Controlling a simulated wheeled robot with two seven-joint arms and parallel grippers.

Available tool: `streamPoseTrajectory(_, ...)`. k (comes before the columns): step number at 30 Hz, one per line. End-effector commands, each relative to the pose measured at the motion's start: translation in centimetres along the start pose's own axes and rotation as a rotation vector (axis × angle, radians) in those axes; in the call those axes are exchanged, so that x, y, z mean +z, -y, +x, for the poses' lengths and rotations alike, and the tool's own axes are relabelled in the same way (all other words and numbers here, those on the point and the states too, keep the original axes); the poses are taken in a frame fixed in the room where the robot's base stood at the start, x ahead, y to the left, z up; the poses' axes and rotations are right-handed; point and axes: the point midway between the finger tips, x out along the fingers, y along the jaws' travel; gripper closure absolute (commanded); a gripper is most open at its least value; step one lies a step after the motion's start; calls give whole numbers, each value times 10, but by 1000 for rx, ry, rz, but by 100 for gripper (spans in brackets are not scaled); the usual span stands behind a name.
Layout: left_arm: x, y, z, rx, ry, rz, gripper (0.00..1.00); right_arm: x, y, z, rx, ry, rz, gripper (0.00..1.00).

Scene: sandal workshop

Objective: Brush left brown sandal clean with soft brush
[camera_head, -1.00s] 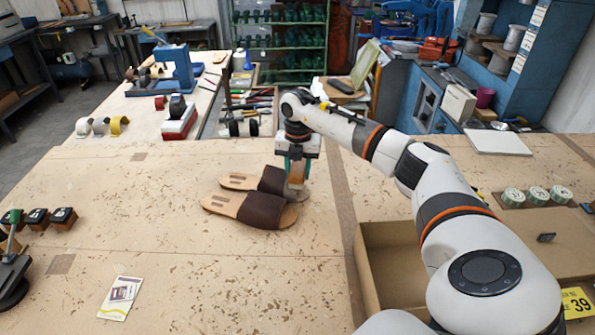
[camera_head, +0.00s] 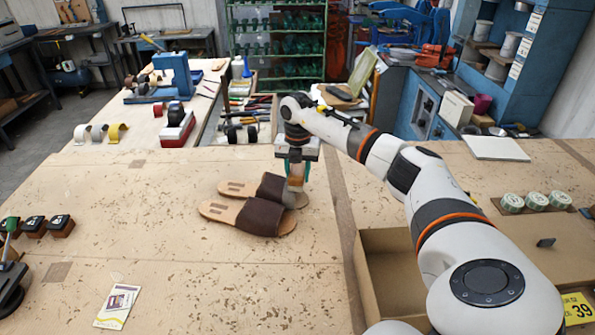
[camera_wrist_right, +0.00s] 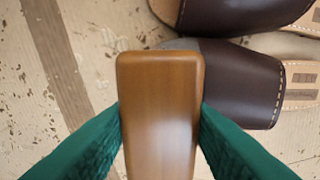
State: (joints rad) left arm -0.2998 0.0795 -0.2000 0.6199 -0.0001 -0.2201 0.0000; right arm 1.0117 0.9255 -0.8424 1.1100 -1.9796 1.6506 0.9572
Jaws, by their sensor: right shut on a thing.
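Two brown sandals lie side by side on the bench, toes to the right in the head view. The far sandal (camera_head: 236,188) shows a greyish toe beyond its dark strap; the near sandal (camera_head: 262,217) has a tan toe. My right gripper (camera_head: 297,170) is shut on a wooden-backed brush (camera_wrist_right: 160,110), held upright over the toe end of the far sandal. In the wrist view the green fingers grip the brush, and the far sandal's strap (camera_wrist_right: 240,80) is just right of it. Bristle contact is hidden. My left gripper is not in view.
The workbench (camera_head: 180,270) is clear around the sandals. An open cardboard box (camera_head: 385,280) is under my right arm. A card (camera_head: 117,306) lies front left, with dark blocks (camera_head: 35,226) at the left edge. Green-topped tins (camera_head: 535,200) stand at right.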

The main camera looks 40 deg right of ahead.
Motion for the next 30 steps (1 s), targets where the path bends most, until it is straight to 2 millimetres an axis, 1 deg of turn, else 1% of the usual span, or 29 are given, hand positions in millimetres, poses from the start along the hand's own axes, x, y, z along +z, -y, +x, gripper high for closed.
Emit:
streamPoseTrajectory(15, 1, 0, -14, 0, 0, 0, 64, 24, 0, 1, 2, 3, -3, 84)
streamPoseTrajectory(26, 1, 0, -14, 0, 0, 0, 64, 27, 0, 2, 2, 4, -2, 84)
streamPoseTrajectory(30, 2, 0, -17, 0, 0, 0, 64, 27, 0, -1, 2, 3, -2, 84)
